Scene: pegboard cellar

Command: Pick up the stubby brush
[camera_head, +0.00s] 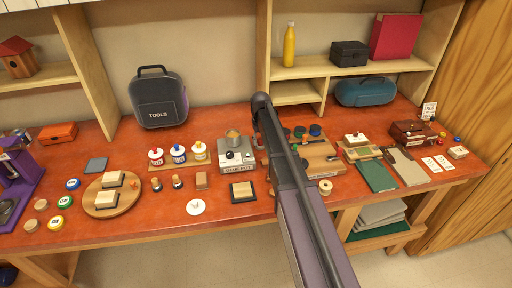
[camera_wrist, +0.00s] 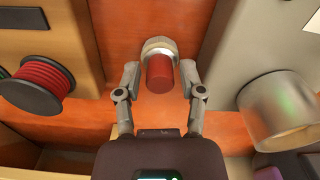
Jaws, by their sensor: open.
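A short red cylinder (camera_wrist: 159,75) with a pale, ringed wider end shows in the wrist view on the orange-red bench top; it looks like the stubby brush. My gripper (camera_wrist: 159,80) is open, with one finger on either side of the red part and visible gaps between. Nothing is held. In the head view my arm crosses the middle of the bench and hides the gripper's fingers and this red thing.
In the wrist view a red-wound spool (camera_wrist: 45,85) lies left and a metal pot (camera_wrist: 278,110) stands right, close by. The head view shows the glue pot unit (camera_head: 237,156) left of my arm and a wooden board (camera_head: 318,160) right of it.

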